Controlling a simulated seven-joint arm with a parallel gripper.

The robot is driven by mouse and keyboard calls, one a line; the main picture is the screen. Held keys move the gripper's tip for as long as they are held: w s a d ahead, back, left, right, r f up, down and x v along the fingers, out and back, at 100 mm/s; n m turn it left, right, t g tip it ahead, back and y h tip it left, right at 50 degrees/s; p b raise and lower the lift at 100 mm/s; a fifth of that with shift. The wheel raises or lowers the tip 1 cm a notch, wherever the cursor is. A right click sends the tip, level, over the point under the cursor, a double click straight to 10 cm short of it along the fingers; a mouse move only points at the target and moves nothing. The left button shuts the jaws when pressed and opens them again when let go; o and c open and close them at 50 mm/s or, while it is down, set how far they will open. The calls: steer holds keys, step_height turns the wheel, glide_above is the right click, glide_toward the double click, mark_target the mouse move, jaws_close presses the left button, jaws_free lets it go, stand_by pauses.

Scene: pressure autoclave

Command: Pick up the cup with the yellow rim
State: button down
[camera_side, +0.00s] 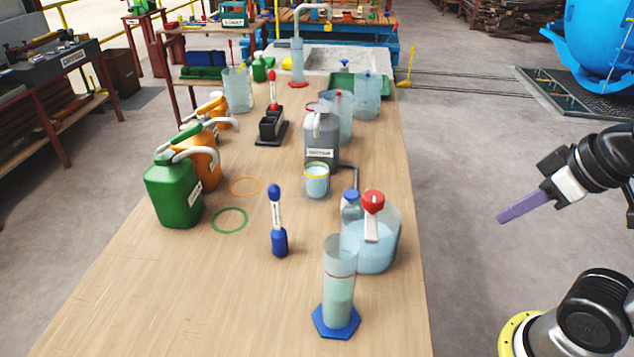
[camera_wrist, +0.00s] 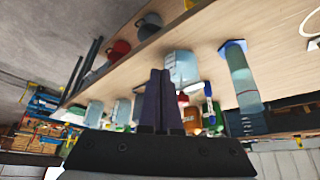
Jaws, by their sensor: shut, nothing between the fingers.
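The cup with the yellow rim (camera_side: 317,184) stands upright on the wooden table, in front of a grey labelled canister (camera_side: 322,139). It holds a pale blue liquid. I cannot make the cup out for certain in the wrist view. My gripper (camera_side: 503,217) is off the table's right side in the side view, well apart from the cup. Its purple fingers are together with nothing between them; they also show in the wrist view (camera_wrist: 159,74).
A red-capped jug (camera_side: 370,245) and a tall cylinder on a blue base (camera_side: 338,318) stand between my gripper and the cup's side of the table. Bare table lies at front left.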

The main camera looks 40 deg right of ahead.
stand_by(0.3)
jaws_free()
stand_by(0.4)
